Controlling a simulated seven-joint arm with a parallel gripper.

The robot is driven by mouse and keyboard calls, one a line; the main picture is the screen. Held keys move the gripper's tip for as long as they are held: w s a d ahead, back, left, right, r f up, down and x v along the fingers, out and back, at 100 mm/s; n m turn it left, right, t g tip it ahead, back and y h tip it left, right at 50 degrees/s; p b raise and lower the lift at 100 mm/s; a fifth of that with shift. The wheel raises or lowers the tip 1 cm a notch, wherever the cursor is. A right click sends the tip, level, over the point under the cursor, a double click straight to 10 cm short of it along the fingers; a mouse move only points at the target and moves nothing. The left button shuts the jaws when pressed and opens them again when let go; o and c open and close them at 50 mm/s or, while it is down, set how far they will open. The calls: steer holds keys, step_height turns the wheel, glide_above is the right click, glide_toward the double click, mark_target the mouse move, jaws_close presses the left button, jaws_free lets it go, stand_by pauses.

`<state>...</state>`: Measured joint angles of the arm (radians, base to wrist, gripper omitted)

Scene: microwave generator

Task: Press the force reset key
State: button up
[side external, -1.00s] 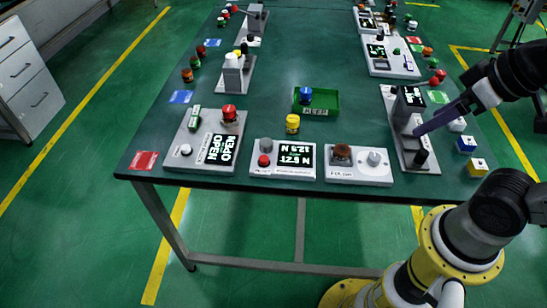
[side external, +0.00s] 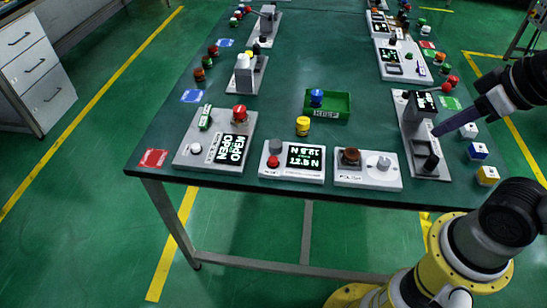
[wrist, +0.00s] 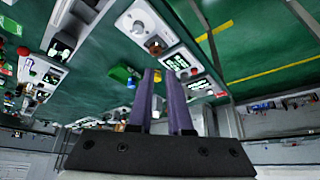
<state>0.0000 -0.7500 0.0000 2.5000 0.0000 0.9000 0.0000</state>
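The white force panel (side external: 291,172) stands near the table's front edge, with a dark display (side external: 304,158) reading in N. In the wrist view the panel's display (wrist: 178,62) shows just beyond my right fingertip. My gripper (side external: 435,132) has purple fingers and hangs over the right side of the table, beside the grey upright fixture and apart from the force panel. The wrist view shows a narrow gap between the fingers (wrist: 160,73), with nothing held.
A panel with a brown button (side external: 351,156) and pale knob stands right of the force panel. A panel with a red mushroom button (side external: 240,112) stands left. Behind are a yellow button (side external: 303,125) and green tray (side external: 342,106). The grey fixture (side external: 415,123) stands under my gripper's side.

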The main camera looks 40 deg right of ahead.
jaws_close()
stand_by(1.3)
steer(key=w+a+r+m+t+y, duration=0.1)
steer(key=w+a+r+m+t, duration=0.15)
steer(key=w, duration=0.75)
steer(key=w+a+r+m+t, duration=0.1)
steer(key=w+r+m+t, duration=0.2)
steer(key=w, duration=0.7)
steer(key=w+a+f+y, duration=0.1)
steer(key=w+a+f, duration=0.5)
steer(key=w, duration=0.1)
steer(key=w+a+f+g+y, duration=0.1)
steer(key=a+f+g, duration=0.1)
steer(key=a+f, duration=0.4)
step_height(320, 180, down, 6)
steer(key=shift+r+n, duration=0.25)
steer(key=shift+n, duration=0.1)
steer(key=shift+g, duration=0.25)
